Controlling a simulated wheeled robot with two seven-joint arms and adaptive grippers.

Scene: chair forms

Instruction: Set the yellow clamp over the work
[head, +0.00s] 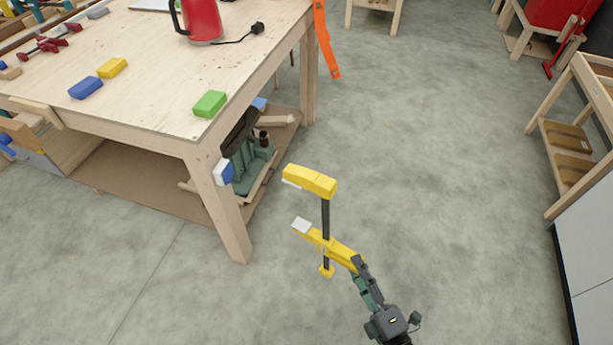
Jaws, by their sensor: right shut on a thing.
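The yellow clamp (345,255) is in the lower middle of the head view, held in the air over the floor. It has a dark bar, a fixed yellow upper jaw and a yellow lower part with a pale pad, with a clear gap between the jaws. My right gripper (361,271) is shut on the clamp's lower yellow part at its near end. The clamp is right of the wooden workbench (150,105) and appears apart from it. I cannot tell which thing is the work. My left gripper is not in view.
On the bench are green (209,104), yellow (112,68) and blue (85,87) blocks, a red kettle (202,20) and red clamps (48,43). An orange strip (325,40) hangs at its far corner. A wooden rack (572,135) stands right. Floor between is clear.

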